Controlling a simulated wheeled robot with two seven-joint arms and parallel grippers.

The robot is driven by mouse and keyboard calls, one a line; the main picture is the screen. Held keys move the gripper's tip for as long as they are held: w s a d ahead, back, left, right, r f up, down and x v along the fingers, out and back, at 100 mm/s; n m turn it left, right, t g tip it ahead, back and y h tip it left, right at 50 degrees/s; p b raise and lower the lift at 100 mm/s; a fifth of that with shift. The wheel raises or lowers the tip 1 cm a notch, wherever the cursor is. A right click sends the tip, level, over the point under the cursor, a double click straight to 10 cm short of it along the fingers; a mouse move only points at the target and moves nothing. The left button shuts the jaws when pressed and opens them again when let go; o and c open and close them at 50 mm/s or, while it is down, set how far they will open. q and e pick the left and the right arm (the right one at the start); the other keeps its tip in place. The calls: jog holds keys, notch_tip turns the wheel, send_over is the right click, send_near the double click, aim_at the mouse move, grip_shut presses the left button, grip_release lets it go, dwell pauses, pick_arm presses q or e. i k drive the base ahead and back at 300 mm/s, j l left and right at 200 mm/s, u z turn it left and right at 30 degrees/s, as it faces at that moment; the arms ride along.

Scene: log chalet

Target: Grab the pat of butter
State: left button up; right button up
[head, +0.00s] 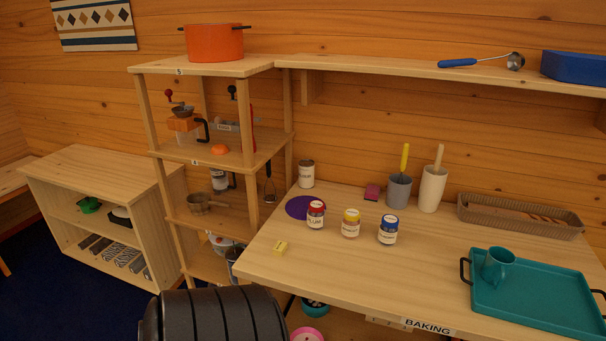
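The pat of butter (281,248) is a small pale yellow block with faint marks on it. It lies on the light wooden table (330,266), near the table's left front edge. Nothing touches it, and the jars stand behind it and to its right. Neither of my grippers can be made out in the head view.
Red, yellow and blue-lidded jars (351,224) stand behind the butter, near a purple disc (299,207). A teal tray (537,292) with a mug (497,265) is at right. A shelf tower (247,119) stands left of the table. A black ribbed shape fills the bottom left.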

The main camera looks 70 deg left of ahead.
aim_at(280, 247)
jog(key=u, duration=2.3)
jog(key=i+l, duration=0.35)
jog(key=i+z, duration=0.05)
